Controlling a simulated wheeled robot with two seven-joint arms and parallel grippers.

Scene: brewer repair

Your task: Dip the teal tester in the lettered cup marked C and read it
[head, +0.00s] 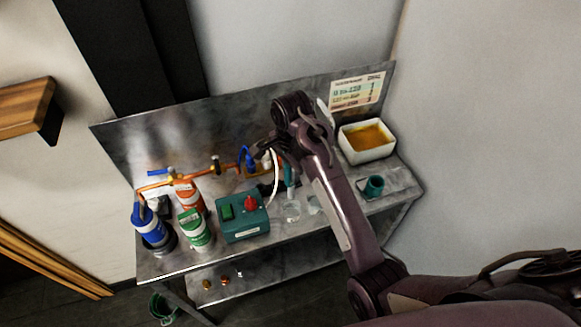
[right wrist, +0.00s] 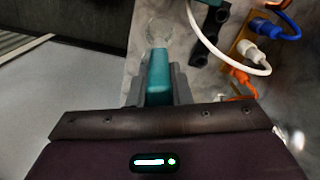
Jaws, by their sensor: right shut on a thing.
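The teal tester (head: 289,178) hangs from my right gripper (head: 277,150), which is shut on it. It points down above a clear cup (head: 292,211) on the metal bench. In the right wrist view the teal tester (right wrist: 158,80) sits between the fingers, and its far end lies in line with a clear cup (right wrist: 160,32). I cannot tell if the tip is inside the cup. A second clear cup (head: 315,204) is partly hidden by my right arm. I can read no letters on the cups. My left gripper is not in view.
A green box with a red knob (head: 245,216) stands left of the cups, near blue, green and orange-red canisters. A white tub of orange material (head: 367,141) and a teal round holder (head: 374,186) are at the right. A chart (head: 357,92) stands behind. A white hose (right wrist: 233,65) curves close by.

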